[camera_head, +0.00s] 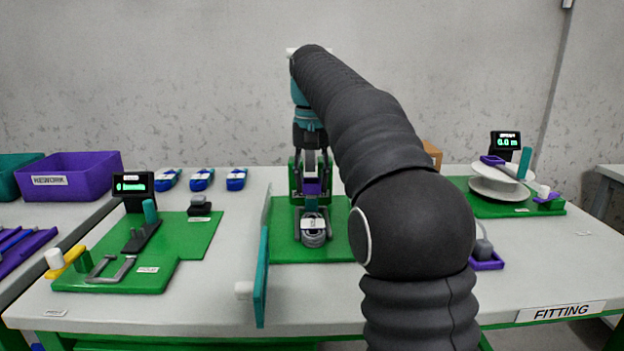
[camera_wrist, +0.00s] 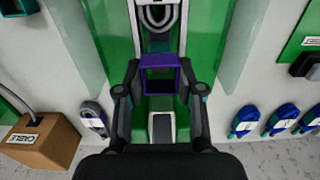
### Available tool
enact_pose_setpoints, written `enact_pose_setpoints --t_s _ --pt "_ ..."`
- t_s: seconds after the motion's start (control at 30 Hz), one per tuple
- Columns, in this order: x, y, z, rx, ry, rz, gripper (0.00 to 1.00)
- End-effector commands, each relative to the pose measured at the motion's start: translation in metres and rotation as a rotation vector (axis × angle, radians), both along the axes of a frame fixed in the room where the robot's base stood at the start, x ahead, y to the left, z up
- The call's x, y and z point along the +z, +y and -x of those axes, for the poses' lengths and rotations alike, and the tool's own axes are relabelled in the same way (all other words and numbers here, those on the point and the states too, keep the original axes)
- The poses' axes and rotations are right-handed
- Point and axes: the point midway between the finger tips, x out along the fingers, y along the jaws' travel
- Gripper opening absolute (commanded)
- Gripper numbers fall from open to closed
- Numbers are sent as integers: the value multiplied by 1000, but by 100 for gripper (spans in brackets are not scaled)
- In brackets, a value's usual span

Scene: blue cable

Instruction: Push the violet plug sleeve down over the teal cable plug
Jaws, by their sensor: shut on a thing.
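The violet plug sleeve (camera_wrist: 160,60) is a hollow square frame, held between the two fingertips of my gripper (camera_wrist: 160,88) in the wrist view. In the head view the sleeve (camera_head: 312,187) shows small under my gripper (camera_head: 311,168), in front of the green stand. A bit of teal, probably the cable plug (camera_head: 311,204), shows just below the sleeve. A grey coiled cable (camera_head: 313,238) lies below that on the green fixture board (camera_head: 280,247). I cannot tell whether the sleeve touches the plug or surrounds part of it.
A teal upright panel (camera_head: 262,275) stands left of the fixture. A green board (camera_head: 185,240) with a display lies further left. Several blue cable bundles (camera_head: 202,179) lie at the back. A white reel (camera_head: 498,185) stands right. A cardboard box (camera_wrist: 42,140) shows in the wrist view.

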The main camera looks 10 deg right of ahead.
Motion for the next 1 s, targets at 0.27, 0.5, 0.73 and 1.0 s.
enact_pose_setpoints --t_s 0.27,0.5,0.73,1.0 --pt "-4 0 0 0 0 0 18" --pt "-7 0 0 0 0 0 18" --pt "-10 0 0 0 0 0 18" --pt "-14 0 0 0 -1 0 18"
